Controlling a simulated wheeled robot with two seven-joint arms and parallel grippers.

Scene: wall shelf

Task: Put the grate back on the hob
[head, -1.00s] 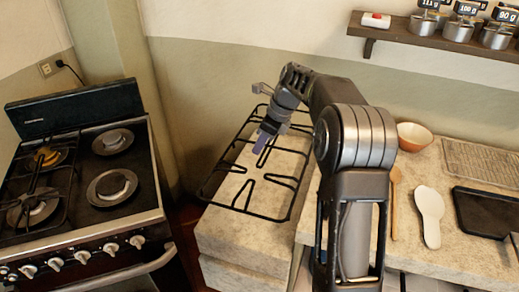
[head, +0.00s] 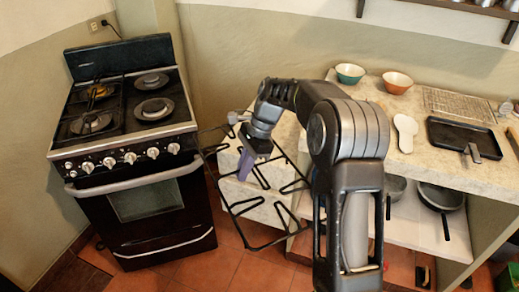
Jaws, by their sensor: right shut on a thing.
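The black wire grate (head: 284,208) is held by my right gripper (head: 246,165), whose purple-grey fingers are shut on it. The grate hangs tilted in front of the counter's left end, apart from the stove. The exact grip point is partly hidden by the fingers. The hob (head: 178,90) tops the black stove at the left. Its right half has two bare burners (head: 154,108). Its left half carries another black grate (head: 92,107) over its burners. My left gripper is not in the head view.
A gap separates the stove from the stone counter (head: 378,128). On the counter stand a green bowl (head: 350,73), an orange bowl (head: 397,82), a white spoon rest (head: 405,132) and a black tray (head: 463,138). Pans sit on the shelf below. Tiled floor (head: 190,262) lies in front.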

